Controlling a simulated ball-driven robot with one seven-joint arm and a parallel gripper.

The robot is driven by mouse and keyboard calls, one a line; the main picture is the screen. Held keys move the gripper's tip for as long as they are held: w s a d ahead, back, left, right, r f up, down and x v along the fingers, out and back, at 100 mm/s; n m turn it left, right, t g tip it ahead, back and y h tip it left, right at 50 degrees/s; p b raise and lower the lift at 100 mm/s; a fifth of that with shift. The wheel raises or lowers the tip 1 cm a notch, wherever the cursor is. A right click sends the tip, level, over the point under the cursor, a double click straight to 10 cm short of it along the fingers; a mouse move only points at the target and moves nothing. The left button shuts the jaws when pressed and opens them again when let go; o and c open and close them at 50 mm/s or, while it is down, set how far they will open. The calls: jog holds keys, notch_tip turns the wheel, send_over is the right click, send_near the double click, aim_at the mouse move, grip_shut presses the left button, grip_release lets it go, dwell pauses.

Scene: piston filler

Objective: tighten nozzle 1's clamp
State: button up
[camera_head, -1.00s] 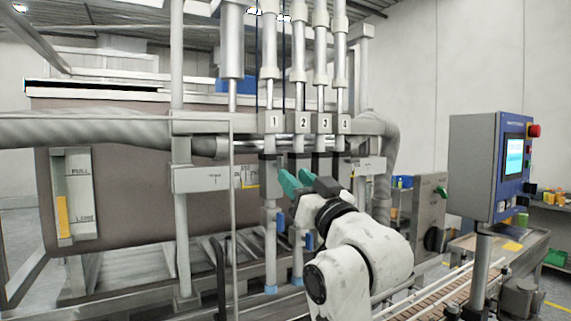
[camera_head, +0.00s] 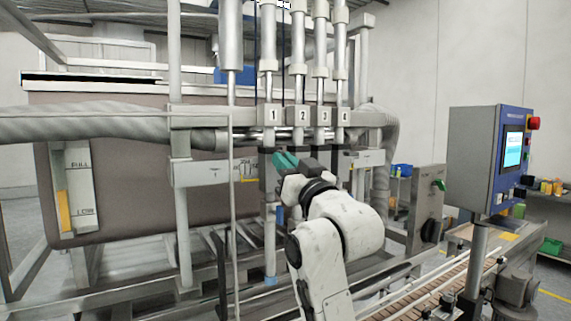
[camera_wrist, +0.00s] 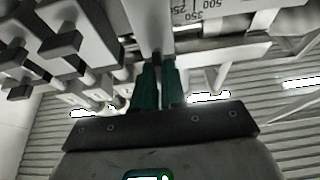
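The number 1 plate (camera_head: 273,114) is on the cross rail, and nozzle 1's column runs down below it. The teal fingers of my gripper (camera_head: 285,161) are just under the plates, beside nozzle 1's column. They cover most of its clamp. In the wrist view my gripper (camera_wrist: 159,82) has its two fingers close together with a narrow gap. A grey part (camera_wrist: 148,25) of the filler stands at their tips. I cannot tell whether the clamp's handle is between them. Dark clamp handles (camera_wrist: 60,43) of neighbouring nozzles stick out at the left of that view.
The plates of nozzles 2, 3 and 4 (camera_head: 344,117) are close at the right. A thin upright rod (camera_head: 233,200) stands left of my gripper. The conveyor (camera_head: 420,288) runs below right, with a control panel (camera_head: 490,155) beyond. A scale plate (camera_wrist: 205,12) is near my fingers.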

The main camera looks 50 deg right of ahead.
grip_shut()
jog(key=shift+m, duration=0.3)
jog(key=shift+w+a+r+m+g+h+b, duration=0.15)
jog(key=shift+m+g+h, duration=0.9)
jog(key=shift+m, duration=2.6)
jog(key=shift+s+a+m+g+h+b, duration=0.1)
jog(key=shift+m+g+h, duration=1)
jog(key=shift+m, duration=2.5)
jog(key=shift+w+a+r+m+g+h+b, duration=0.15)
jog(key=shift+m+g+h, duration=0.3)
jog(key=shift+m+g, duration=2.2)
jog(key=shift+s+d+f+m+t, duration=0.1)
jog(key=shift+d+m+t, duration=0.05)
jog(key=shift+m+t, duration=0.85)
jog(key=o, duration=0.6)
grip_release()
jog(key=shift+c, duration=0.2)
